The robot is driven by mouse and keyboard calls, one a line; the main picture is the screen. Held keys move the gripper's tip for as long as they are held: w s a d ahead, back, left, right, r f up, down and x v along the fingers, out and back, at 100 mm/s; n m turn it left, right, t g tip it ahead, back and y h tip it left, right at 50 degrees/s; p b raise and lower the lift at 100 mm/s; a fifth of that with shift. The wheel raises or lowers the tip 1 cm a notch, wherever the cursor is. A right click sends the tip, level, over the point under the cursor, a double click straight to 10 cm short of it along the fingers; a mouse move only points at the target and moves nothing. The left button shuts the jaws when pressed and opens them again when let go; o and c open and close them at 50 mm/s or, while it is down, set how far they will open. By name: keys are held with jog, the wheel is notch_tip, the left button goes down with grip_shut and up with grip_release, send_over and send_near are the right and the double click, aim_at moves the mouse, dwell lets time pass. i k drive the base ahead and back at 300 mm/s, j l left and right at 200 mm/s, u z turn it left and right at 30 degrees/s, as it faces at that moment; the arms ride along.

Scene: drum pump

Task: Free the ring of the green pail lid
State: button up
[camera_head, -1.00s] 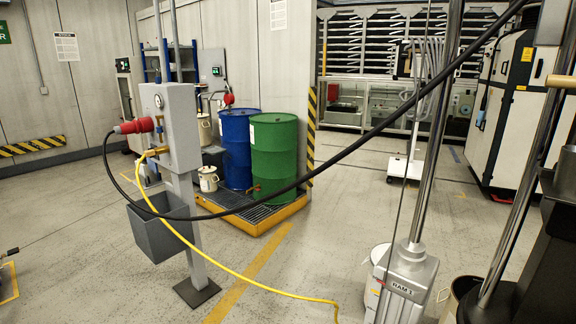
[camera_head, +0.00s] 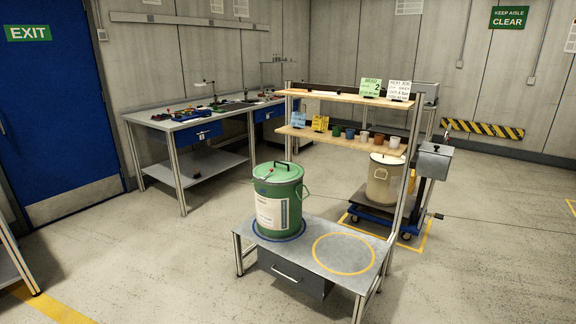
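The green pail (camera_head: 278,212) stands upright on a low grey metal bench (camera_head: 314,249), inside a blue circle marked on its left side. My gripper is not in view.
A yellow circle (camera_head: 343,254) on the bench's right side is empty. Shelves (camera_head: 340,140) with small coloured cups rise behind the bench. A cream pail (camera_head: 384,180) stands on a blue trolley behind right. A workbench (camera_head: 200,123) lines the back wall. Floor in front is clear.

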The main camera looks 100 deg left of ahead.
aim_at(284, 173)
jog(key=u, duration=3)
jog(key=i+j+z, duration=0.1)
jog(key=z, duration=0.4)
jog(key=i+j+z, duration=0.35)
jog(key=j, duration=0.3)
jog(key=i+j+z, duration=0.15)
jog(key=i+j, duration=0.15)
jog(key=i+j+z, duration=0.2)
jog(key=j, duration=0.3)
jog(key=i+j, duration=0.15)
jog(key=j, duration=0.2)
jog(key=i+j, duration=0.1)
jog(key=j, duration=0.2)
jog(key=i+j, duration=0.15)
jog(key=j, duration=0.2)
jog(key=i+j, duration=0.1)
jog(key=j, duration=0.2)
jog(key=i+j, duration=0.15)
jog(key=j, duration=0.2)
jog(key=z, duration=0.05)
